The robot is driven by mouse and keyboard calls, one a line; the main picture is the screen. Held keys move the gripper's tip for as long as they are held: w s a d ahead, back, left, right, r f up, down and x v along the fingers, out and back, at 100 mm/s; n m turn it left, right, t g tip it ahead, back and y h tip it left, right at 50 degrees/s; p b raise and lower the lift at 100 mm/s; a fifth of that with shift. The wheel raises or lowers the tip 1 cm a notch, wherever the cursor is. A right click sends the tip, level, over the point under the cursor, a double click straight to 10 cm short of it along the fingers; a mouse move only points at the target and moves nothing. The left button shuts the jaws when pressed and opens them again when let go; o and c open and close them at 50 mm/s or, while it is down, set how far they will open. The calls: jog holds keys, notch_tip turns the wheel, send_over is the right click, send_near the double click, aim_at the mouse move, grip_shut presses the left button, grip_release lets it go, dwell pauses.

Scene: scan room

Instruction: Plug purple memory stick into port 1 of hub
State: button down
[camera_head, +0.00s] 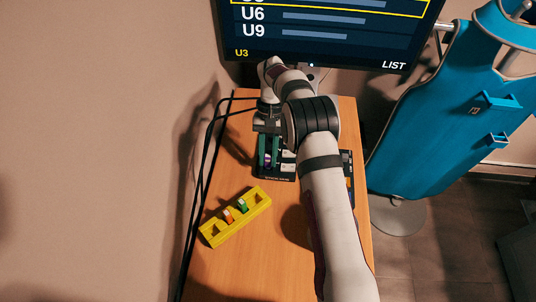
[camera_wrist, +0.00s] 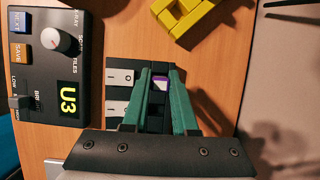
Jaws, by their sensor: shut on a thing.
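My gripper (camera_head: 268,148) has green fingers and points down over the dark hub (camera_head: 281,175) on the wooden table. In the wrist view my gripper (camera_wrist: 166,92) is shut on the purple memory stick (camera_wrist: 160,83), whose purple and pale end shows between the fingertips. The hub (camera_wrist: 140,65) lies behind and below the fingers, with white marked panels at its left side. The fingers hide the stick's lower end and the ports, so I cannot tell whether the stick is in a port or above it.
A yellow rack (camera_head: 250,222) holding an orange stick (camera_head: 228,215) and a green stick (camera_head: 242,205) stands on the table. A dark console (camera_wrist: 85,60) with a knob and a U3 display sits beside the hub. Black cables (camera_head: 205,165) run along the left table edge. A monitor (camera_head: 325,45) stands behind.

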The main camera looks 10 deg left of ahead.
jog(key=shift+f, duration=0.4)
jog(key=shift+c, duration=2.3)
grip_release()
jog(key=shift+r, duration=3.5)
jog(key=shift+r, duration=0.1)
jog(key=s+d+r+m+t+y, duration=0.1)
jog(key=s+d+r, duration=0.3)
jog(key=s+r, duration=0.25)
jog(key=s+d+r+m+t, duration=0.1)
jog(key=s+d+r+m, duration=0.1)
jog(key=s+d+r, duration=0.35)
jog(key=s+d+f+m+t, duration=0.1)
jog(key=s+d+m+t, duration=0.1)
jog(key=s, duration=1.6)
jog(key=shift+s+d+f+m+y, duration=0.15)
jog(key=shift+s+f+m+y, duration=0.15)
jog(key=shift+y, duration=0.1)
